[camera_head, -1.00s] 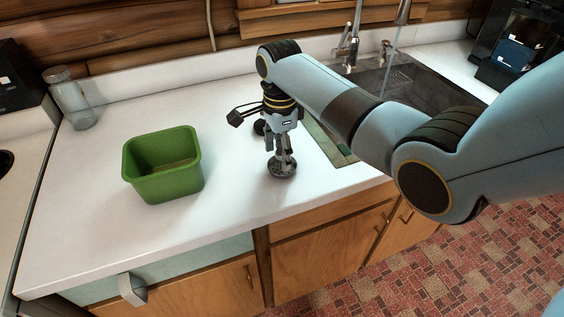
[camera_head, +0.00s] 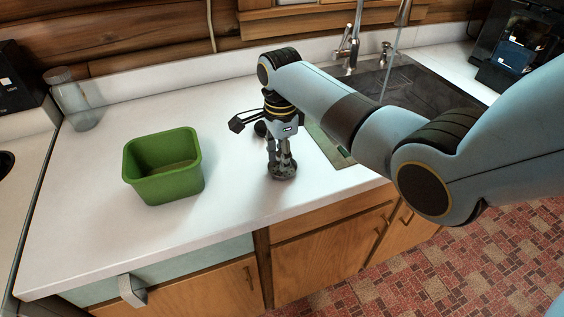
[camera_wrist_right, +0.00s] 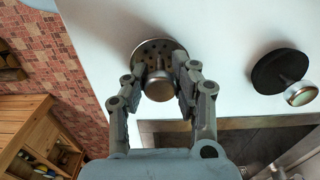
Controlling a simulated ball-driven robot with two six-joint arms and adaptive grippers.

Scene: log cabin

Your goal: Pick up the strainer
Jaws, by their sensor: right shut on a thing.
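The strainer (camera_head: 284,173) is a small round metal disc with holes, standing on the white counter near its front edge. In the right wrist view the strainer (camera_wrist_right: 150,48) shows its perforated rim and a metal knob facing the camera. My right gripper (camera_head: 280,160) points straight down over it. In the wrist view its fingers (camera_wrist_right: 162,82) are shut on the strainer's knob, one on each side. The disc still appears to rest on the counter. My left gripper is not in view.
A black stopper with a metal knob (camera_wrist_right: 283,75) lies close to the gripper; it is partly hidden in the head view (camera_head: 260,129). A green bin (camera_head: 165,187) stands to the left, a glass jar (camera_head: 72,103) behind it. The sink (camera_head: 408,85) and faucet are at right.

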